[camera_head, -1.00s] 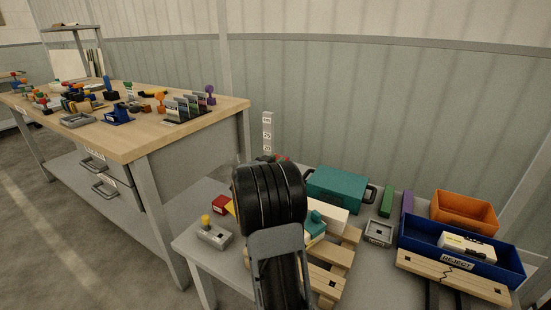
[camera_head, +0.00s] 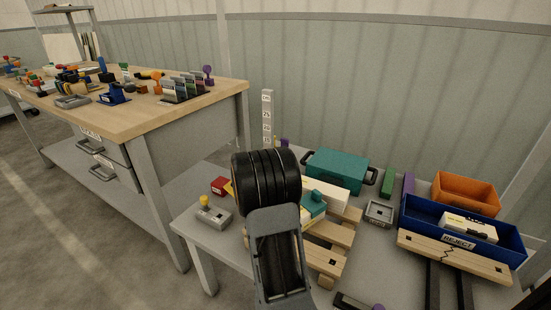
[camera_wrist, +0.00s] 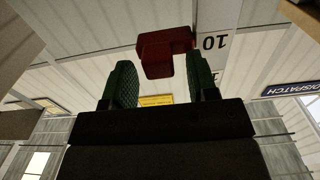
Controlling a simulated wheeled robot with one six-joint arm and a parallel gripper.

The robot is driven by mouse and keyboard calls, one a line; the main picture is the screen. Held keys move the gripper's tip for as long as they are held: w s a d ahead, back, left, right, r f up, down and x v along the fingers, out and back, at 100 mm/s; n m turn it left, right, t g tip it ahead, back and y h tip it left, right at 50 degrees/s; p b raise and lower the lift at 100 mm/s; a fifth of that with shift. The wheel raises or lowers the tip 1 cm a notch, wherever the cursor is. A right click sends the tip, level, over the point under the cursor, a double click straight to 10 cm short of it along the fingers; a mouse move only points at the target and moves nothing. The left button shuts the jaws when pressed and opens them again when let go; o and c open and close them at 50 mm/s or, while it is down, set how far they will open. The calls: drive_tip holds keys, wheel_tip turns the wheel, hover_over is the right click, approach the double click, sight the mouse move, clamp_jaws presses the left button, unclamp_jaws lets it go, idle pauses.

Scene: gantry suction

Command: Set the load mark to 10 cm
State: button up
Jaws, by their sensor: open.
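A pale upright scale post (camera_head: 267,118) with number labels stands behind my arm in the head view. In the wrist view, the scale face (camera_wrist: 230,15) shows an upside-down "10", with part of another number beyond it. A red block (camera_wrist: 165,52), which looks like the load mark, sits beside the "10". My gripper (camera_wrist: 159,66) is open, with one green-padded finger on each side of the red block's lower part. I cannot tell whether either finger touches it. In the head view, my arm hides the fingers and the red block.
A teal case (camera_head: 337,171), an orange bin (camera_head: 466,188) and a blue reject tray (camera_head: 511,250) stand on the grey table. A wooden pallet (camera_head: 335,232) and a yellow-button box (camera_head: 213,216) flank my arm. A workbench (camera_head: 130,117) stands left.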

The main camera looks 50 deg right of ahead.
drive_tip(key=p+v, duration=0.4)
drive_tip(key=v, duration=0.9)
drive_tip(key=shift+a, duration=0.4)
drive_tip(key=shift+s, duration=0.1)
